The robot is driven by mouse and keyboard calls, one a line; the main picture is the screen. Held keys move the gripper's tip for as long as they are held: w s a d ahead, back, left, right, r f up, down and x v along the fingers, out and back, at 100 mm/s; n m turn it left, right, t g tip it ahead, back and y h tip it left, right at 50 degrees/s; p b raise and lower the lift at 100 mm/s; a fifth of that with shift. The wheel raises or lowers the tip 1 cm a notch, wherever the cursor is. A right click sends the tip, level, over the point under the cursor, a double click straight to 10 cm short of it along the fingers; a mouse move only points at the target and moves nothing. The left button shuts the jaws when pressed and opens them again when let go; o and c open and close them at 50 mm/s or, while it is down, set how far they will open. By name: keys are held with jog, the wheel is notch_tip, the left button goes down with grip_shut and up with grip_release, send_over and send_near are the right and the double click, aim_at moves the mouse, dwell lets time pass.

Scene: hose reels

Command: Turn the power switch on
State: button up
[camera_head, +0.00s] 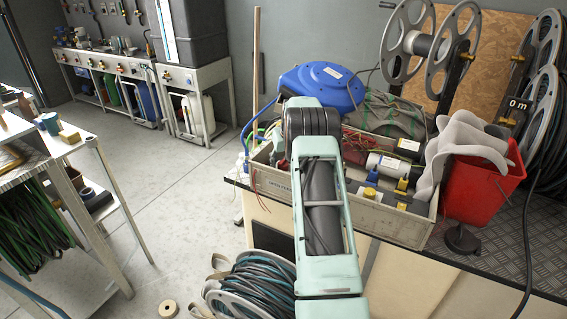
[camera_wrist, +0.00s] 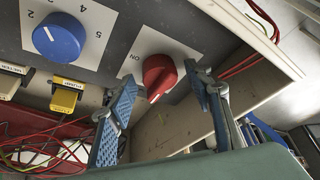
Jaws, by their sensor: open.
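The power switch is a round red knob (camera_wrist: 160,74) on a white label plate, in the middle of the wrist view. The word ON is printed at its left, and a white pointer mark shows on its lower side, away from that word. My gripper (camera_wrist: 162,82) is open, with one blue-padded finger to the lower left of the knob and the other to its right. The knob shows between the fingertips; I cannot tell whether they touch it. In the head view my arm hides the gripper, and I cannot make out the knob.
A blue numbered dial (camera_wrist: 59,37) and a yellow switch (camera_wrist: 66,97) lie left of the knob. Red wires (camera_wrist: 40,145) hang below. In the head view, a grey crate (camera_head: 275,183) of electrical parts, a blue hose reel (camera_head: 322,88) and a red bucket (camera_head: 480,190) crowd the bench.

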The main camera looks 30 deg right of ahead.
jog(key=shift+c, duration=0.3)
jog(key=c, duration=1.1)
jog(key=shift+m, duration=0.5)
jog(key=m+h, duration=0.1)
jog(key=m, duration=0.1)
jog(key=m+g, duration=0.1)
jog(key=m, duration=0.1)
jog(key=shift+w+a+h, duration=0.15)
jog(key=shift+h, duration=0.25)
jog(key=m+g+h, duration=0.1)
jog(key=m, duration=0.2)
jog(key=shift+m, duration=0.3)
jog(key=shift+m+g+p, duration=0.3)
jog(key=shift+m+g, duration=0.2)
jog(key=shift+m, duration=1)
jog(key=o, duration=1.2)
jog(key=shift+c, duration=0.2)
